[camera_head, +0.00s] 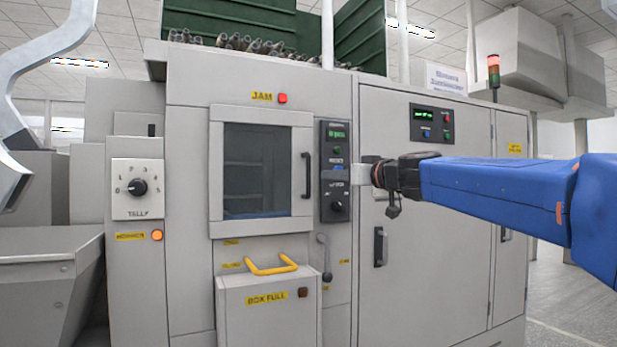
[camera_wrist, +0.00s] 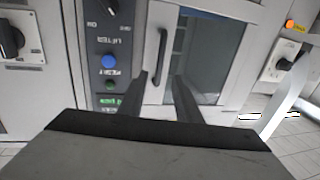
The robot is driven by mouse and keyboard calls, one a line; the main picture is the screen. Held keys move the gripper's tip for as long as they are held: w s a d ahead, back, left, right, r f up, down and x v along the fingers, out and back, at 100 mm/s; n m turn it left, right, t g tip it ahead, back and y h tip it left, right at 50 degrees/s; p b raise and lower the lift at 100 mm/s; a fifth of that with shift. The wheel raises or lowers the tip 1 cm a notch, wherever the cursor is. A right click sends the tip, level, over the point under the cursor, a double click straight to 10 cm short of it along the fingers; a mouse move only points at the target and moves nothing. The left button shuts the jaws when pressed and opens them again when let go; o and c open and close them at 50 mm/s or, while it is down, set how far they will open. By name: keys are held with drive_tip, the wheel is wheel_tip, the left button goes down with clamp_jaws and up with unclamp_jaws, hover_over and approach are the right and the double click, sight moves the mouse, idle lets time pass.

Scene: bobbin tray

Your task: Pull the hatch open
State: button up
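The hatch (camera_head: 217,172) is a light grey framed door with a dark window, and it looks shut in the machine's front. Its dark upright bar handle (camera_head: 307,176) is on the frame's right side. In the wrist view the hatch (camera_wrist: 206,97) and the handle (camera_wrist: 162,50) appear turned over. My gripper (camera_head: 354,173) is right of the handle in the head view, in front of the control panel's edge. In the wrist view my gripper (camera_wrist: 160,76) has its two dark fingers apart, with the handle's end showing between them. I see no contact with the handle.
A control panel (camera_head: 335,150) with a knob is right of the hatch. A grey box (camera_head: 268,325) with a yellow handle (camera_head: 271,266) juts out below the hatch. A tally dial (camera_head: 138,188) is at left. A cabinet door handle (camera_head: 380,247) is below my arm.

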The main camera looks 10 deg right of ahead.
sight(310, 175)
drive_tip(key=x, duration=1.3)
drive_tip(key=shift+w+a+f, duration=0.1)
clamp_jaws()
